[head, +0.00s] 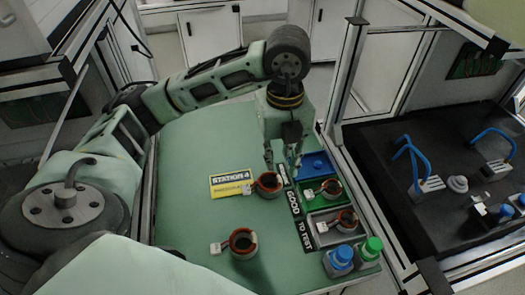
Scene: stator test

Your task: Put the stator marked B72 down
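Stators, dark rings with copper-brown insides and white tags, show in the head view. One stator (268,187) is on the green table (190,225) beside the station sign. Another stator (243,246) is nearer the front of the table. A third (331,189) is in the green tray (307,186) and one more (347,221) is in the grey tray (320,237). The tag markings are too small to read, so I cannot tell which is B72. My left gripper (283,167) points down with fingers apart, just behind the stator by the sign. It appears empty. My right gripper is not in view.
A blue tray (316,163) looks empty behind the green one. A black "GOOD / TO TEST" strip runs left of the trays. A yellow-and-white sign (231,185) lies mid-table. Blue (341,258) and green (372,248) buttons are at front right. The table's left side is clear.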

